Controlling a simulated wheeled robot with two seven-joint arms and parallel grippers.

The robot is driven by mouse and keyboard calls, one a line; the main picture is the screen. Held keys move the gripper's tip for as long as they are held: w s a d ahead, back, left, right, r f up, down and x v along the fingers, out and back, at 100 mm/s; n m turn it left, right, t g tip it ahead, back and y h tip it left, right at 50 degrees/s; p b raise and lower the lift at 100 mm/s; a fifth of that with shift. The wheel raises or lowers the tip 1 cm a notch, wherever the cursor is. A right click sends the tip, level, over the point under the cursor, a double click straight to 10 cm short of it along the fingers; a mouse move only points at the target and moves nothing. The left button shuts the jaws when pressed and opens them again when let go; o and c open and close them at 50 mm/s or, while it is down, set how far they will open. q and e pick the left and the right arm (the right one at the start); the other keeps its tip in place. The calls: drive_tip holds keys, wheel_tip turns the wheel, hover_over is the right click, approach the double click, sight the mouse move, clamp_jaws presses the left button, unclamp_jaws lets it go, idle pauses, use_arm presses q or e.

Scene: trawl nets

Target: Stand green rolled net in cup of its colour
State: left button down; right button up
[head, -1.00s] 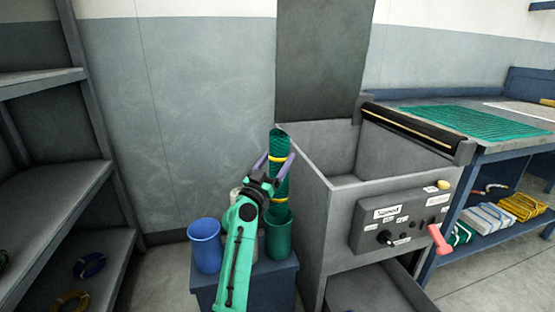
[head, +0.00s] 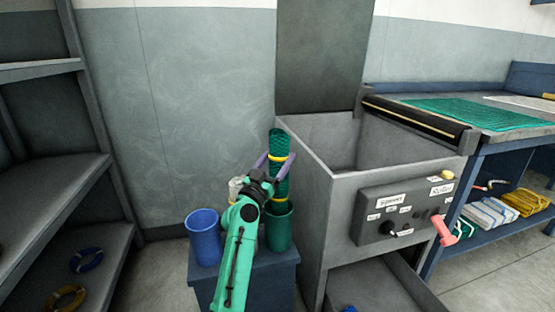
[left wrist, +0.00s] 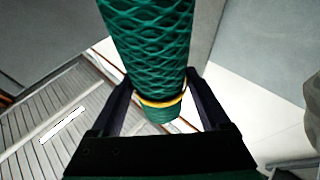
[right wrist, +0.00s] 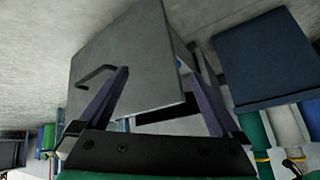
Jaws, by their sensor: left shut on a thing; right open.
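The green rolled net (head: 279,143), with yellow bands, stands almost upright above the green cup (head: 279,232). Its lower end is hidden at the cup's mouth and seems to be inside it; how deep, I cannot tell. My left gripper (head: 275,160) is shut on the net's upper part, with a finger on each side. The net (left wrist: 150,40) also shows between the fingers in the left wrist view. My right gripper (right wrist: 158,65) is open and empty in the right wrist view, away from the net. The green cup (right wrist: 251,128) shows there at the right.
A blue cup (head: 204,240) and a pale cup (head: 236,187), partly behind my left arm, share the blue stand (head: 285,272). A grey bin with a control panel (head: 400,215) stands close right of the cups. Shelves (head: 55,210) are at left, a workbench (head: 490,120) at right.

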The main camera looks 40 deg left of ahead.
use_arm(q)
drive_tip(key=shift+f+b, duration=3.3)
drive_tip(key=shift+b, duration=0.05)
use_arm(e)
drive_tip(key=a+f+m+t+y, duration=0.1)
drive_tip(key=a+f+t+y, duration=0.1)
drive_tip(key=a+f+t, duration=0.3)
drive_tip(key=shift+w+a+f+y, duration=0.2)
drive_tip(key=shift+a+f+y, duration=0.1)
drive_tip(key=shift+f, duration=0.4)
use_arm(q)
unclamp_jaws()
drive_tip(key=b, duration=0.2)
approach(273, 176)
drive_tip(key=f, duration=0.1)
drive_tip(key=s+f, duration=0.2)
drive_tip(key=shift+d+f, duration=0.3)
use_arm(e)
wheel_tip(273, 176, down, 3)
drive_tip(key=shift+s+r+m+t, duration=0.1)
drive_tip(key=shift+m+t, duration=0.2)
